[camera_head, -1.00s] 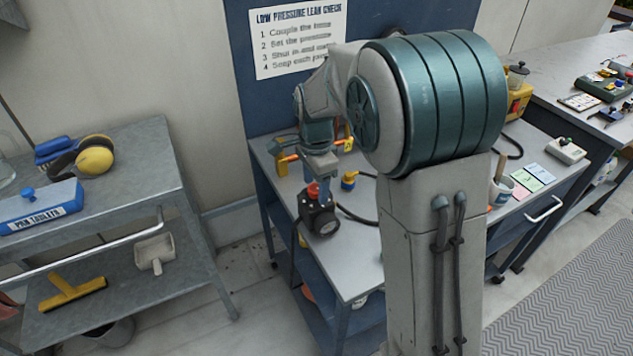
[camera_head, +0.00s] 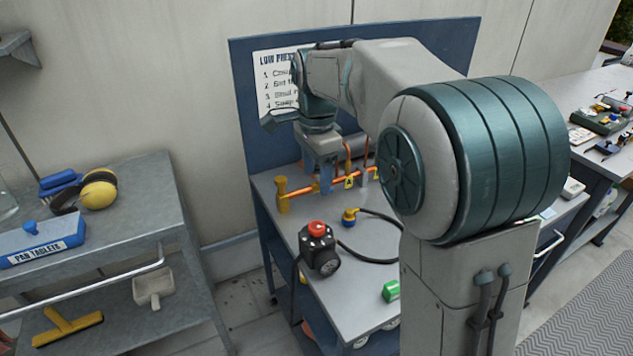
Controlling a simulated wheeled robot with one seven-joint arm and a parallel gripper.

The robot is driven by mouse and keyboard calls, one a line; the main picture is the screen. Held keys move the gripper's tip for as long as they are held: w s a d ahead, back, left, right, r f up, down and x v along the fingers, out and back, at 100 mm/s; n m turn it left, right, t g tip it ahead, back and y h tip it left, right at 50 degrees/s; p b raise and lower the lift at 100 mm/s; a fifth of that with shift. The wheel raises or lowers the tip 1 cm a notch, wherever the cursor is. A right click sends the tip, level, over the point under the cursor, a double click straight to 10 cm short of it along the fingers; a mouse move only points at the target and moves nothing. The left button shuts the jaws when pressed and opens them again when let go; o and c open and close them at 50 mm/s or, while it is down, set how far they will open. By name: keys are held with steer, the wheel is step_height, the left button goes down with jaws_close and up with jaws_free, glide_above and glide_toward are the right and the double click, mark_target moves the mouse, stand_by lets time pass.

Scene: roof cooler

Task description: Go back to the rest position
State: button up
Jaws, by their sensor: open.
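My gripper (camera_head: 325,186) points down over the rear part of the grey cart top (camera_head: 365,240), in front of an orange copper pipe with yellow fittings (camera_head: 349,181). Nothing shows between its fingers, and it is open; the gap is hard to see from this angle. A black box with a red knob and a round dial (camera_head: 318,250) stands on the cart below and in front of the gripper, clear of it. My raised arm hides the right part of the cart.
A blue back panel (camera_head: 245,110) with a printed sheet (camera_head: 277,85) rises behind. A grey shelf (camera_head: 150,205) stands left, and a bench (camera_head: 590,75) right.

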stand_by(0.3)
steer(key=s+d+f+n+t+p, duration=0.1)
steer(key=s+d+n, duration=0.4)
steer(key=s, duration=0.5)
steer(key=s+d+f+n+t+p, duration=0.1)
steer(key=s+d+f+n, duration=0.2)
steer(key=s+d+n, duration=0.2)
steer(key=s+n, duration=0.3)
steer(key=s, duration=0.3)
steer(key=shift+s+d+t, duration=0.15)
steer(key=shift+s+t, duration=0.1)
steer(key=shift+t, duration=0.15)
steer(key=shift+f, duration=0.1)
